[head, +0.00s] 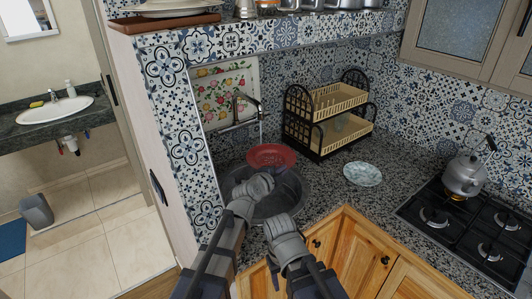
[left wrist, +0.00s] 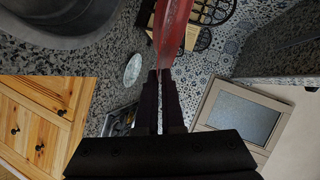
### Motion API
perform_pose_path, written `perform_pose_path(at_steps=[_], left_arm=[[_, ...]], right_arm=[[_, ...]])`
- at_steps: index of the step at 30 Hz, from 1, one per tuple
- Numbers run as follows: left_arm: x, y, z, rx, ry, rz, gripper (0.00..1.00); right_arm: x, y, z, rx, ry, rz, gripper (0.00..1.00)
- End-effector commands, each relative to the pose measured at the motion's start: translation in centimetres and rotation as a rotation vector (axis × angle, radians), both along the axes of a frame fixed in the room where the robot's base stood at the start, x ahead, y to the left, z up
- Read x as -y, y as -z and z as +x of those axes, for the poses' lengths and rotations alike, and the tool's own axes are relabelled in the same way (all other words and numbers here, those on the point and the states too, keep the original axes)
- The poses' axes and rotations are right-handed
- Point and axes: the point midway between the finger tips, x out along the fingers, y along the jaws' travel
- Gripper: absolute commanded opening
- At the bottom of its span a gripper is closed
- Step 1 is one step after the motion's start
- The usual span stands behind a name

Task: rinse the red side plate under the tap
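The red side plate (head: 271,155) is over the back of the dark round sink (head: 290,205), below and in front of the black tap (head: 236,110). I see no water running from the tap. In the left wrist view the plate (left wrist: 172,28) shows nearly edge-on, its near rim between the fingers of my left gripper (left wrist: 160,76). The left gripper is shut on that rim. In the head view its fingers are hard to make out against the dark sink. My right forearm and wrist show in front of the sink, but its gripper fingers are hidden.
A pale patterned dish (head: 362,174) lies on the speckled counter right of the sink. A two-tier rack (head: 327,112) stands behind it. A kettle (head: 464,175) sits on the black hob (head: 470,232) at the right. A tiled shelf (head: 240,42) overhangs the tap.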

Motion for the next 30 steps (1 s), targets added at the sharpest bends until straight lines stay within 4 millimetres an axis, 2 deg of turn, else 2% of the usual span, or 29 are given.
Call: perform_pose_path(at_steps=[30], left_arm=[[1.4,-3.0,-8.6,0.003,0.0,0.001,0.0]], right_arm=[[0.0,-3.0,0.0,0.0,0.0,0.0,0.56]])
